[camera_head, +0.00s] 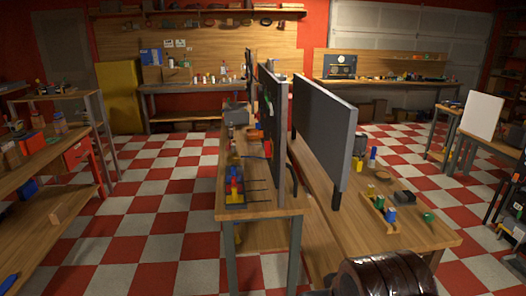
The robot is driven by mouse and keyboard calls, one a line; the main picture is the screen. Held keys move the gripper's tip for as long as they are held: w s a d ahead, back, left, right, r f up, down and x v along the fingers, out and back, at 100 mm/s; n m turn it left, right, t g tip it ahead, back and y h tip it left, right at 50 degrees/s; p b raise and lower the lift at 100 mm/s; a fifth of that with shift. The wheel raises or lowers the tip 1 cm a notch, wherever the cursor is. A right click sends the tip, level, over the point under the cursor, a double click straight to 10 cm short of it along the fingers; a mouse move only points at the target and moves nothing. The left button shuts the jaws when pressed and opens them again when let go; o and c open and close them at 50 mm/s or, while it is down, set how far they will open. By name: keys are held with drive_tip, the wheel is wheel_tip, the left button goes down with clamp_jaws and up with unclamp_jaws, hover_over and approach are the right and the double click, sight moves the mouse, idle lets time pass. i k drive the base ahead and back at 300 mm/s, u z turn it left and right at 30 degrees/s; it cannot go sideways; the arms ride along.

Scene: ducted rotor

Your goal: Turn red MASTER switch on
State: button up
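I cannot make out a red MASTER switch in this view. A dark panel (340,66) with small pale marks stands on the bench at the back right, too small to read. Red items (265,148) sit against the divider on the middle bench, but I cannot tell whether one is a switch. A dark, rounded part of my own arm shows at the bottom right edge. My gripper's fingers do not show.
Two tall dark panels (322,130) divide the middle benches (340,205). Wooden shelves (85,185) line the left. A white board (482,115) stands at the right. The checkered floor (155,215) is clear between the left shelves and middle bench.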

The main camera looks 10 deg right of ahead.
sight(268, 146)
drive_tip(key=u, duration=0.05)
drive_tip(key=i, duration=1)
drive_tip(key=z, duration=0.05)
drive_tip(key=k, duration=0.65)
drive_tip(key=u, duration=0.3)
drive_tip(key=i, duration=0.55)
drive_tip(key=u, duration=1)
drive_tip(key=i, duration=1.6)
drive_tip(key=u, duration=0.05)
